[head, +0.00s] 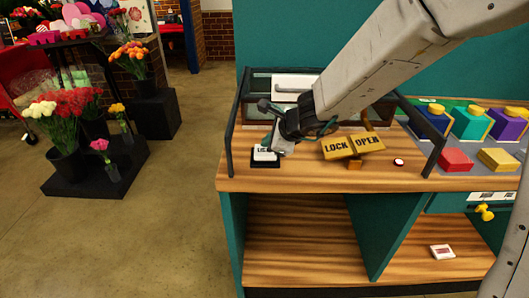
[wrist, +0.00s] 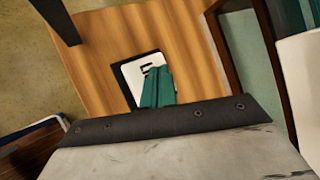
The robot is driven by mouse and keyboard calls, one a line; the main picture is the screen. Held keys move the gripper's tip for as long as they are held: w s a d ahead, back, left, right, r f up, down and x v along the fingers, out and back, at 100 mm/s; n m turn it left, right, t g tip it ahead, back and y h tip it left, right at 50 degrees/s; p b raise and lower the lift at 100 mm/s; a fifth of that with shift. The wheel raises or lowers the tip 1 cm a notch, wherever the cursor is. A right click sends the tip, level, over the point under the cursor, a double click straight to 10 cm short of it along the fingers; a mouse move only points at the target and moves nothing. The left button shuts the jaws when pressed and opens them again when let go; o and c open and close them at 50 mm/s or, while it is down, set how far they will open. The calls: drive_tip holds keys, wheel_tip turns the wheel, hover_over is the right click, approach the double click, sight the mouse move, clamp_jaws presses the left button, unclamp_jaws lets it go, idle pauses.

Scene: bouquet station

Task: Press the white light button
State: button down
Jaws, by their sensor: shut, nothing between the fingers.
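The white light button (head: 263,155) sits on a black base on the wooden counter, near its left front. In the wrist view the white button (wrist: 131,75) is partly covered by my teal fingers. My gripper (head: 274,148) is shut and empty, with its fingertips pointing down at the right side of the button. In the wrist view the closed fingertips (wrist: 156,72) overlap the button's right part. I cannot tell whether they touch it.
Black rails (head: 234,122) edge the counter. A glass-fronted case (head: 262,88) stands behind. Coloured blocks (head: 456,159) lie further right. Flowers (head: 66,110) stand on the floor at left.

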drive_tip(key=shift+f, duration=0.1)
drive_tip(key=shift+f, duration=0.55)
idle(0.5)
drive_tip(key=shift+r, duration=0.65)
drive_tip(key=shift+r, duration=0.1)
drive_tip(key=shift+r, duration=2.9)
